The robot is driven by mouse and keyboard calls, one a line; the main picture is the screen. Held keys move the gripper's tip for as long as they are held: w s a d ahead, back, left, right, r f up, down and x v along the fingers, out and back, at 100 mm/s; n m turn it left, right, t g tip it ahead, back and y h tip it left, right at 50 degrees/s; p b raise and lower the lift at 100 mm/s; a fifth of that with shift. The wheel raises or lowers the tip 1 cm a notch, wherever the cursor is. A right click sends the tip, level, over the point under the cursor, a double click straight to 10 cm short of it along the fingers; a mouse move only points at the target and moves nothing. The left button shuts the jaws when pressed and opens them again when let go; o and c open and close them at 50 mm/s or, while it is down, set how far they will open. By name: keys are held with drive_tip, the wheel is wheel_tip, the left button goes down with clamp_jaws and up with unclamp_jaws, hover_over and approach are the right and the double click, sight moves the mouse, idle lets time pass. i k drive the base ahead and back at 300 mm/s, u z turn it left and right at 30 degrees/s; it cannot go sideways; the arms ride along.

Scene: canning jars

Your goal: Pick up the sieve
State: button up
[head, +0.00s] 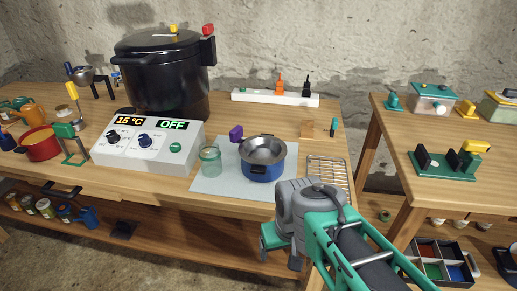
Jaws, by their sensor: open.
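A grey metal bowl shape with a purple handle (236,133), which looks like the sieve (263,149), sits in the top of a blue pot (263,171) on a pale mat (215,184). Its mesh is too small to make out. My gripper (281,250) is at the table's front edge, below and slightly right of the pot in the picture. It is open and empty, apart from the sieve. My arm hides part of the table edge.
A glass jar (210,160) stands just left of the pot, and a wire rack (328,172) lies to its right. A control box (148,143) and a large black canner (163,75) stand farther left. A side table (400,150) is at right, across a gap.

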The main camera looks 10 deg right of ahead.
sight(258, 150)
drive_tip(key=u, duration=1.3)
drive_tip(key=i, duration=0.5)
drive_tip(key=u, duration=1.1)
